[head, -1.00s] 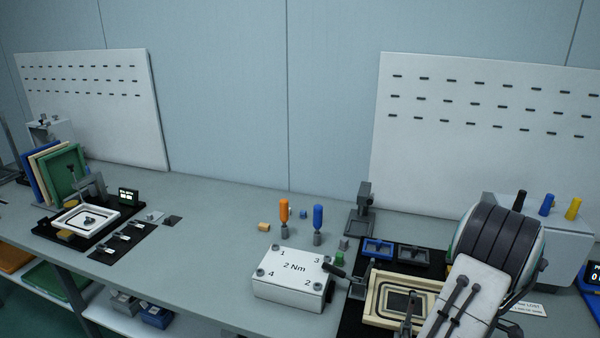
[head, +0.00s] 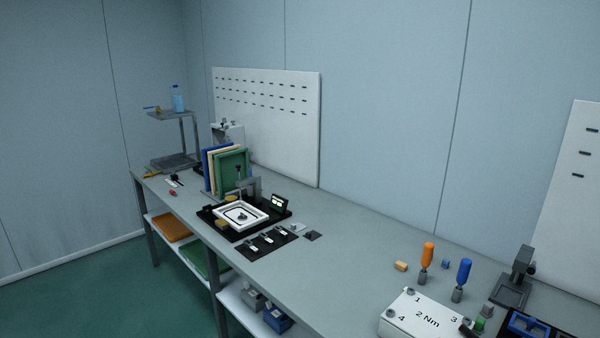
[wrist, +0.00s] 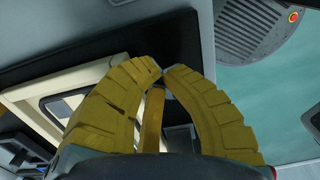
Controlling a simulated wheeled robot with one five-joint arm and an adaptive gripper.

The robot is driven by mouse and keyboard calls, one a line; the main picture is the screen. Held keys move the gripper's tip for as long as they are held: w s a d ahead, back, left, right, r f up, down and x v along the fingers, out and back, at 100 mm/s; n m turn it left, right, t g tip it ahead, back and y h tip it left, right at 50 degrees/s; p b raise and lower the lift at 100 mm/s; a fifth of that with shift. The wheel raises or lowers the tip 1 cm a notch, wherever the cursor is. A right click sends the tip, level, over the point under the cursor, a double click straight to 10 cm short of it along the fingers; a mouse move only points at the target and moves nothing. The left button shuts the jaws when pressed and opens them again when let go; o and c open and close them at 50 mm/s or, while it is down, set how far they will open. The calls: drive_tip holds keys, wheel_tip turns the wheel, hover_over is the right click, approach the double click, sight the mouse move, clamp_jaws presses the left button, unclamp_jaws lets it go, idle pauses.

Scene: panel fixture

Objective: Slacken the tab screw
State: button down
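I cannot pick out a tab screw in either current view. In the wrist view, a cream panel frame (wrist: 95,72) with a dark-edged window lies on a black base (wrist: 150,28), left of and beyond my fingers. My gripper (wrist: 163,71) has ribbed yellow fingers whose tips meet or nearly meet; nothing clear shows between them. The fingers hide part of the frame and base. My gripper is outside the head view. There, a white panel frame (head: 221,212) sits on a black fixture (head: 283,214), with a small dark part in its middle.
An orange-handled driver (head: 427,256) and a blue-handled driver (head: 463,275) stand upright behind the white "2 Nm" box (head: 405,325). Coloured panels (head: 236,168) stand in a rack behind the white frame. Green floor lies in front.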

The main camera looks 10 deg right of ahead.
drive_tip(key=shift+d+r+p, duration=0.25)
drive_tip(key=shift+r+p, duration=0.2)
drive_tip(key=shift+r, duration=0.25)
wheel_tip(320, 180, up, 4)
drive_tip(key=p, duration=0.3)
drive_tip(key=shift+s+a+r, duration=0.1)
drive_tip(key=shift+a+r, duration=0.05)
drive_tip(key=c, duration=1.9)
unclamp_jaws()
clamp_jaws()
drive_tip(key=s+a+r+p, duration=0.1)
drive_tip(key=p, duration=0.7)
drive_tip(key=shift+s+a+r, duration=0.1)
drive_tip(key=shift+a, duration=0.1)
